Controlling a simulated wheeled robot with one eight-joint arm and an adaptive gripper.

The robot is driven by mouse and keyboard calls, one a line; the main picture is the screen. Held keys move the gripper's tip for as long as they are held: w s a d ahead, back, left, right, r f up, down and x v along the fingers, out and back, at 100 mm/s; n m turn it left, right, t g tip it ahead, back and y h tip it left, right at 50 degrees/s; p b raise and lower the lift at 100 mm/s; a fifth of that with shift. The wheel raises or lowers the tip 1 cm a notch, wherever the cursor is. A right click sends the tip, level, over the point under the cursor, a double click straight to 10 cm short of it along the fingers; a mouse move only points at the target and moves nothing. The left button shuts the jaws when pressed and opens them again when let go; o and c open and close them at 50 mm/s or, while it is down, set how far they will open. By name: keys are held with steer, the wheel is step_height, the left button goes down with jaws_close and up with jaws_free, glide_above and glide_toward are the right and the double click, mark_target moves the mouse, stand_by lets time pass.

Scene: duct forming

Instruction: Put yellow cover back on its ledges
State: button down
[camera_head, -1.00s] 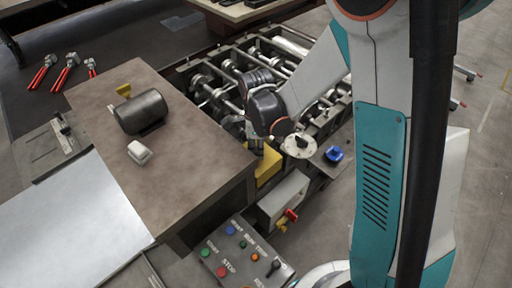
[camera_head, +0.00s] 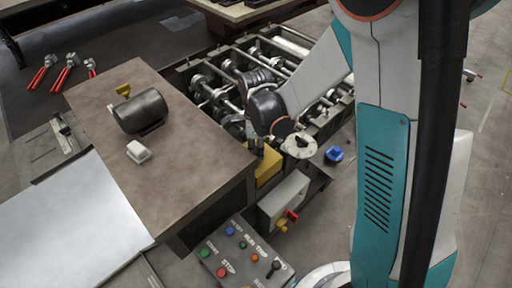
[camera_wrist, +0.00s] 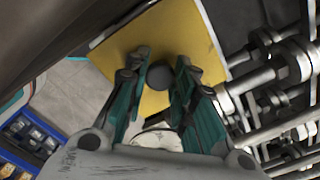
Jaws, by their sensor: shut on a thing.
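The yellow cover (camera_head: 267,168) is a flat yellow plate with a dark round knob (camera_wrist: 160,76). In the head view it is partly hidden by my arm's end and the brown machine housing. It is between that housing and the open roller frame. In the wrist view the cover (camera_wrist: 207,50) lies across the top middle, beyond my fingers. My gripper (camera_wrist: 161,66) has its teal fingers on both sides of the knob and is shut on it. My gripper (camera_head: 257,146) is small and dark in the head view. The ledges cannot be made out, and contact between cover and ledges cannot be told.
The brown housing (camera_head: 160,180) stands left of the cover, with a dark motor (camera_head: 140,111) on top. The roller shafts (camera_wrist: 275,75) run close on the right. A grey box with a red handle (camera_head: 284,200) and a button panel (camera_head: 243,255) stand in front.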

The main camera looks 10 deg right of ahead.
steer(key=shift+f+b, duration=0.6)
steer(key=shift+b, duration=0.1)
steer(key=c, duration=0.9)
jaws_free()
steer(key=shift+o, duration=0.2)
steer(key=shift+r, duration=0.1)
steer(key=shift+r+p, duration=2.65)
steer(key=shift+r, duration=1.8)
